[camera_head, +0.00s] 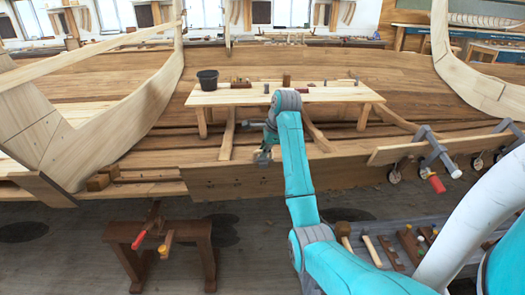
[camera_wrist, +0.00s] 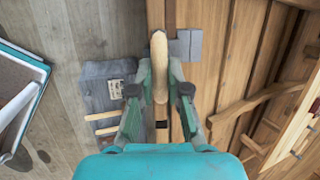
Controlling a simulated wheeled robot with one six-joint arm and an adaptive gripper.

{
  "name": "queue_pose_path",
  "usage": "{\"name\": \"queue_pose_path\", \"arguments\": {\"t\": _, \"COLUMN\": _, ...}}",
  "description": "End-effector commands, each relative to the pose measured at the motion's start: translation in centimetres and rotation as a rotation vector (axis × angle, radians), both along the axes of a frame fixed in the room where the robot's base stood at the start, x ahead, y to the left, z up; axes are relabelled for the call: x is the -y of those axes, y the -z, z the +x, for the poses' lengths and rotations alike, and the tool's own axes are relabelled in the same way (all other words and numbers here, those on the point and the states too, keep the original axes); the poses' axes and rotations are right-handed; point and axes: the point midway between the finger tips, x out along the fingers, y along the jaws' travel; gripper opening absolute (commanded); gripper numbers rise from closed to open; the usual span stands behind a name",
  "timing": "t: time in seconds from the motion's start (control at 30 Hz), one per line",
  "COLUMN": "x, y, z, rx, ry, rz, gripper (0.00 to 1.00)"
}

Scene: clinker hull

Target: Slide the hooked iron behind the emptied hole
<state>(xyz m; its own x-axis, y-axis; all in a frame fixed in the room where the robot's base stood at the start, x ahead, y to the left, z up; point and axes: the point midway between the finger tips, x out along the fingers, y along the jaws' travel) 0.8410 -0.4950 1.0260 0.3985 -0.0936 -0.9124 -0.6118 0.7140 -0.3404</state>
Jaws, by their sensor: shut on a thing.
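My gripper (camera_wrist: 161,74) is shut on the pale wooden handle (camera_wrist: 158,58) of a tool, which I take to be the hooked iron. A grey metal piece (camera_wrist: 186,45) shows beside the far end of the handle, over the hull's upper edge; how it joins the handle is hidden. In the head view my gripper (camera_head: 264,155) is at the near hull plank (camera_head: 240,182), in front of the bench. The held tool is too small there to make out. I cannot tell which mark on the plank is the emptied hole.
A bench (camera_head: 330,95) with a dark bucket (camera_head: 208,80) stands inside the hull. Clamps (camera_head: 436,155) grip the plank at right. A sawhorse (camera_head: 165,245) stands at lower left. A grey tool tray (camera_wrist: 105,90) lies left of my gripper in the wrist view. Some floor is clear.

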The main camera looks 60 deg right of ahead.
Motion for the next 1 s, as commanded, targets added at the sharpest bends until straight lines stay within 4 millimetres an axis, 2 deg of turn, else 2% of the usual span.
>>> {"name": "queue_pose_path", "arguments": {"t": 0.13, "x": 0.46, "y": 0.03, "z": -0.52, "rx": -0.001, "ry": 0.002, "rz": 0.0, "gripper": 0.0}}
{"name": "queue_pose_path", "arguments": {"t": 0.83, "x": 0.35, "y": -0.24, "z": -0.51, "rx": 0.001, "ry": 0.001, "rz": 0.0, "gripper": 0.0}}
{"name": "queue_pose_path", "arguments": {"t": 0.87, "x": 0.35, "y": -0.25, "z": -0.49, "rx": 0.001, "ry": 0.0, "rz": -0.001, "gripper": 0.18}}
{"name": "queue_pose_path", "arguments": {"t": 0.9, "x": 0.34, "y": -0.26, "z": -0.5, "rx": 0.001, "ry": 0.0, "rz": -0.001, "gripper": 0.28}}
{"name": "queue_pose_path", "arguments": {"t": 0.97, "x": 0.34, "y": -0.25, "z": -0.49, "rx": 0.001, "ry": 0.0, "rz": -0.001, "gripper": 0.43}}
{"name": "queue_pose_path", "arguments": {"t": 1.0, "x": 0.34, "y": -0.24, "z": -0.48, "rx": 0.001, "ry": 0.0, "rz": -0.001, "gripper": 0.45}}
